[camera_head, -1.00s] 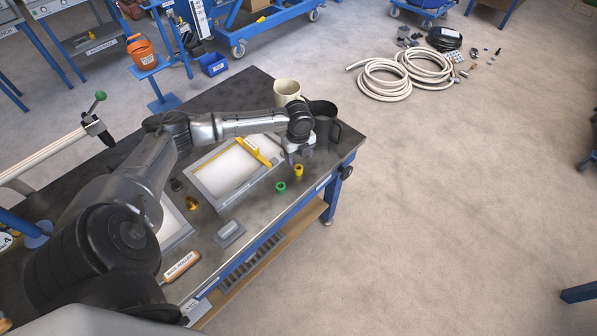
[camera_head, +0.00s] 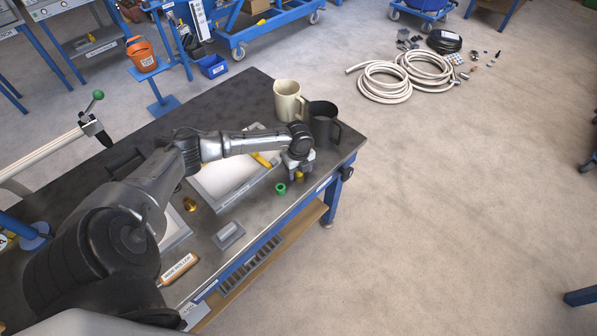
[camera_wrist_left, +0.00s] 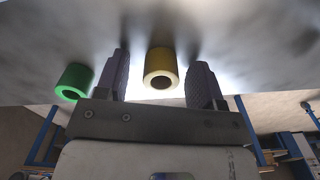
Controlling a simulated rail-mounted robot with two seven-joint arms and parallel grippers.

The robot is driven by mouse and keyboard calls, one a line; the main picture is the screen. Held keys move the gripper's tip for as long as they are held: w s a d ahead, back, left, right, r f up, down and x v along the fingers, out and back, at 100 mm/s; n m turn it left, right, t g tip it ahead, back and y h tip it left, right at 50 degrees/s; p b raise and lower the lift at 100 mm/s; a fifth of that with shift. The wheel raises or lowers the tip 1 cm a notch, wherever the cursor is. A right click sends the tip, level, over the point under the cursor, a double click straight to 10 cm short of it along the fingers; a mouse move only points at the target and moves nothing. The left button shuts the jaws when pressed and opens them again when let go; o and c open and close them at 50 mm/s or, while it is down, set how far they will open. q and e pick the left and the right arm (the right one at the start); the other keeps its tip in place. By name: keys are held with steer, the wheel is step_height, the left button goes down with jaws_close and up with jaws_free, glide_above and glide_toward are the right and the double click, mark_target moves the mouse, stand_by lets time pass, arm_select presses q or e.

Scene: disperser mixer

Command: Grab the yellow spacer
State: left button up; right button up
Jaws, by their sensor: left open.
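The yellow spacer (camera_wrist_left: 160,64) is a short hollow cylinder standing on the dark bench top. In the left wrist view it sits between the two fingers of my left gripper (camera_wrist_left: 160,78), with a gap on each side. My left gripper is open. In the head view my left gripper (camera_head: 298,174) is low over the front right part of the bench, and the yellow spacer (camera_head: 299,177) shows only partly beneath it. My right gripper is not in view.
A green spacer (camera_wrist_left: 74,82) stands just left of the gripper's left finger; it also shows in the head view (camera_head: 281,188). A beige mug (camera_head: 288,102) and a dark mug (camera_head: 322,124) stand close behind the gripper. The bench's front edge is near.

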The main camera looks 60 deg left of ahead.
arm_select(q)
steer(key=c, duration=1)
steer(key=shift+r, duration=0.1)
